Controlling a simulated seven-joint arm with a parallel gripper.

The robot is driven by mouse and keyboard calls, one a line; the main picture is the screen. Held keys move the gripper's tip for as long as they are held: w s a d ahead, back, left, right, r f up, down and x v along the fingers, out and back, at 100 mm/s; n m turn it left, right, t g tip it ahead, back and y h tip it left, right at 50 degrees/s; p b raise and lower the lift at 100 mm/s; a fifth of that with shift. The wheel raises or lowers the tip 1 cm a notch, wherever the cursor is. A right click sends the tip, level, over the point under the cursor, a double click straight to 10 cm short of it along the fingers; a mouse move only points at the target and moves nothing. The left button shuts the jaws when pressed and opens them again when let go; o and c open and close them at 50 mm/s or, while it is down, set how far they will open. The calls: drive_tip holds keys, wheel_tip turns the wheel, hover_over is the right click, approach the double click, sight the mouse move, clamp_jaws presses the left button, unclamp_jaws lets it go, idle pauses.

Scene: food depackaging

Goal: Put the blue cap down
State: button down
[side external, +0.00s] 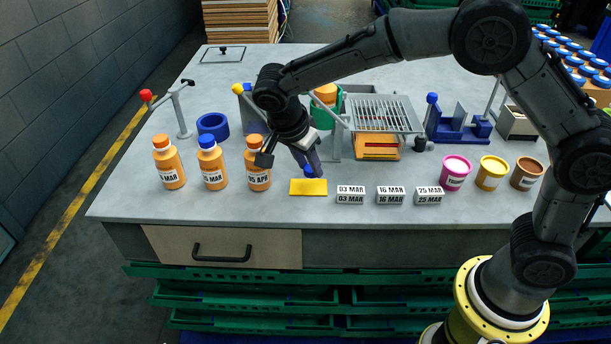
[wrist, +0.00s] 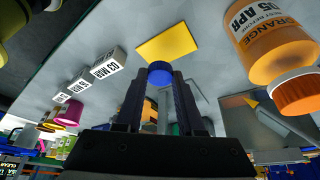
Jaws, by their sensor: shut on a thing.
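The blue cap (wrist: 160,73) is between the fingertips of my gripper (wrist: 159,82) in the wrist view. In the side external view the cap (side external: 309,171) shows just under the tips of my gripper (side external: 311,168). My gripper is shut on the cap, low over the table, just behind a yellow pad (side external: 308,187). The pad also shows in the wrist view (wrist: 167,39), beyond the cap. I cannot tell whether the cap touches the table or the pad.
An orange-capped bottle (side external: 257,164) marked 05 APR stands left of my gripper. A blue-capped bottle (side external: 212,163) and another orange-capped bottle (side external: 168,162) stand further left. White date blocks (side external: 351,195) lie to the right of the pad. A grey table (side external: 240,210) has bare room along its front edge.

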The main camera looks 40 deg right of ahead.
sight(306, 174)
drive_tip(key=shift+w+f, duration=0.25)
drive_tip(key=shift+f, duration=0.05)
drive_tip(key=shift+w+f, duration=0.15)
drive_tip(key=shift+f, duration=1.6)
drive_tip(key=shift+f, duration=0.15)
drive_tip(key=c, duration=0.5)
unclamp_jaws()
